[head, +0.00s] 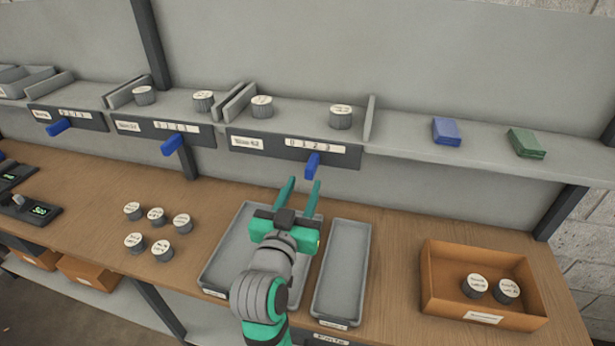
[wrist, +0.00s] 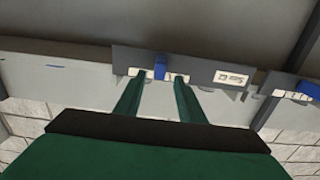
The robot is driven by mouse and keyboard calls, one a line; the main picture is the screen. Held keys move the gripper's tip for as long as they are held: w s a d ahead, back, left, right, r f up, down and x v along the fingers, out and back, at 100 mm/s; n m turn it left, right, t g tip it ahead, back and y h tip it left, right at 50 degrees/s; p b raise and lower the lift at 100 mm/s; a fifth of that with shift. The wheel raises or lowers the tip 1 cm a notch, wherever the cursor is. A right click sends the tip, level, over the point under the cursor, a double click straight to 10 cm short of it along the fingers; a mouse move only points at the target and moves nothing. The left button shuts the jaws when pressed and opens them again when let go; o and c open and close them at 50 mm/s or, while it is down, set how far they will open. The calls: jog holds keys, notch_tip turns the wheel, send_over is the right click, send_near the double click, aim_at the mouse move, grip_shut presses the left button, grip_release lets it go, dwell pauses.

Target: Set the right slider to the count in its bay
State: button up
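The right slider is a blue knob (head: 313,166) on a dark plate with a 0-to-3 scale (head: 311,147), under the right bay. It hangs below the scale, around the 2, though the exact mark is hard to read. Two grey cans with white tops, a left one (head: 262,107) and a right one (head: 341,117), stand in that bay. My gripper (head: 304,182) is open and empty, just in front of and below the knob. In the wrist view the knob (wrist: 160,67) appears between the fingertips (wrist: 159,78), apparently beyond them. I cannot tell contact.
Blue sliders on the middle bay (head: 172,144) and left bay (head: 60,127) sit to the left. Below are a wide grey tray (head: 213,266), a narrow tray (head: 343,265), several loose cans (head: 156,216) and an orange bin (head: 440,292). Blue (head: 446,132) and green blocks (head: 526,143) lie on the shelf.

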jog(key=shift+v, duration=1.95)
jog(key=s+a+f+n+y, duration=0.1)
jog(key=s+f+y, duration=0.1)
jog(key=s+f, duration=0.45)
jog(key=s+a+f+n+g+y, duration=0.1)
jog(key=s+f+n, duration=0.15)
jog(key=f, duration=0.65)
jog(key=s+a+f+n+y, duration=0.1)
jog(key=s+f+y, duration=0.1)
jog(key=s+f, duration=0.45)
jog(key=s+d+f, duration=0.1)
jog(key=s+f, duration=0.2)
jog(key=s, duration=0.8)
jog(key=s+d+f, duration=0.1)
jog(key=s+f, duration=0.2)
jog(key=s, duration=0.8)
jog(key=shift+m+g+y, duration=0.3)
jog(key=shift+m+g, duration=0.1)
jog(key=shift+m, duration=0.05)
jog(key=shift+f, duration=0.15)
jog(key=shift+c, duration=0.6)
